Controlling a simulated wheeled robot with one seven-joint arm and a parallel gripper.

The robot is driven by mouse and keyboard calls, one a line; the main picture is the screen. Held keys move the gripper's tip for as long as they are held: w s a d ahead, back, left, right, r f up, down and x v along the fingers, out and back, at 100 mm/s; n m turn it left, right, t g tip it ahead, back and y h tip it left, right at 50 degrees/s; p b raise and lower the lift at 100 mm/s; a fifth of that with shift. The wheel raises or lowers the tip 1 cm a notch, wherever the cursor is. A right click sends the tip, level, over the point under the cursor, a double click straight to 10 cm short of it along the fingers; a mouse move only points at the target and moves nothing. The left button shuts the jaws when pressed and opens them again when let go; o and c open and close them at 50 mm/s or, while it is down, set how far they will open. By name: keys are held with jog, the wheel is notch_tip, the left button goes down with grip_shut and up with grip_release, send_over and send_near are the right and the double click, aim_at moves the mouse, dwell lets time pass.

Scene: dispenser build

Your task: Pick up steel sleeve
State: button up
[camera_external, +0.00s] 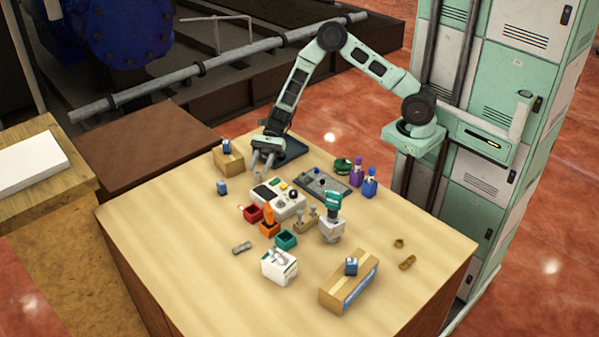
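My gripper (264,162) is low over the far left part of the wooden table, pointing down, beside a cardboard box. Its two fingers appear apart, with nothing clearly seen between them. A small pale object (258,176) lies just below the fingertips; it is too small to identify. A grey metal cylindrical piece (241,248) lies on its side at the front left, well away from my gripper. Another silvery piece (279,253) rests on a white box. I cannot tell which of these is the steel sleeve.
The cardboard box (229,160) carries a blue item. A white control box (278,198), red bin (251,214), orange holder (269,226), teal bin (286,240) and green-topped tool (333,203) crowd the middle. A long carton (348,285) stands front right.

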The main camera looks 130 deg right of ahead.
aim_at(257, 173)
jog(key=x, duration=0.3)
jog(key=shift+w+f+p, duration=0.15)
jog(key=shift+p, duration=0.2)
grip_shut()
